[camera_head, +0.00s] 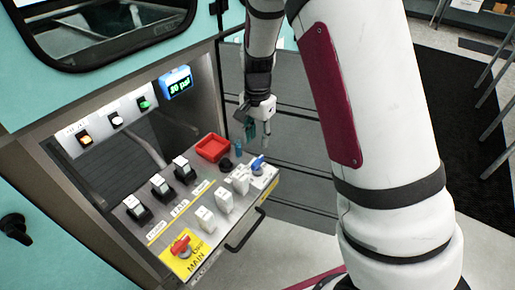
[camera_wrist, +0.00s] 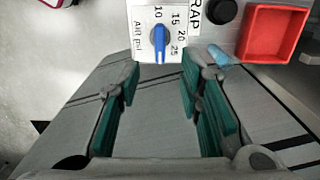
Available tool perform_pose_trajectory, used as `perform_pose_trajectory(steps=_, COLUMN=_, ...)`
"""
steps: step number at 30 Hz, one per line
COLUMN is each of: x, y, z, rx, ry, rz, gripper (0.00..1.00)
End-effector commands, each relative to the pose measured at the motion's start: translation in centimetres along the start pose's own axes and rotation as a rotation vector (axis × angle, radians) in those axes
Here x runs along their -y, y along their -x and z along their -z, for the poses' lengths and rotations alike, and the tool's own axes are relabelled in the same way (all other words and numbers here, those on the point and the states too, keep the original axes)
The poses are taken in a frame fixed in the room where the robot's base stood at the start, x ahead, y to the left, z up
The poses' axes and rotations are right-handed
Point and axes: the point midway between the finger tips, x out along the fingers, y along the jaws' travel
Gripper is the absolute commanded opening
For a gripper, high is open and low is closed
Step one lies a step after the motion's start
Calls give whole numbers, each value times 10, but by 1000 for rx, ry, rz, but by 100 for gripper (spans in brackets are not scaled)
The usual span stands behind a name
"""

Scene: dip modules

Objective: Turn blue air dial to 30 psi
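The blue air dial (camera_head: 258,163) sits at the right end of the control panel in the head view. It also shows in the wrist view (camera_wrist: 159,43), on a white plate marked "Air psi" with 10, 15, 20 and 25 around it. Its blue handle lies nearly up and down in the picture. A small blue-framed display (camera_head: 176,84) shows a green psi reading; its first digit is unclear. My gripper (camera_head: 257,132) hangs above the panel's back right edge, apart from the dial. In the wrist view its teal fingers (camera_wrist: 163,88) are spread, with nothing between them.
A red square tray (camera_head: 212,148) and a black knob (camera_head: 226,164) are beside the dial. A blue peg (camera_head: 239,149) stands near them. White and black switches fill the panel. A red emergency switch (camera_head: 181,245) is at the front. A black handle (camera_head: 247,230) juts from the panel's right side.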

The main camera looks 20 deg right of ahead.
Motion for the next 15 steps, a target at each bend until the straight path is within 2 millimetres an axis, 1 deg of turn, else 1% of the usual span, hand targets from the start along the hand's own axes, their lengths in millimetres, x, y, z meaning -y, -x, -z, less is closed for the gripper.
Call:
perform_pose_trajectory(steps=1, x=1, y=8, z=0, rx=-2, ry=2, rz=3, gripper=33)
perform_pose_trajectory(steps=3, x=1, y=16, z=0, rx=-2, ry=1, rz=2, gripper=33)
perform_pose_trajectory(steps=6, x=0, y=22, z=0, rx=-1, ry=0, rz=1, gripper=33)
perform_pose_trajectory(steps=15, x=0, y=25, z=0, rx=0, ry=-1, rz=-1, gripper=33)
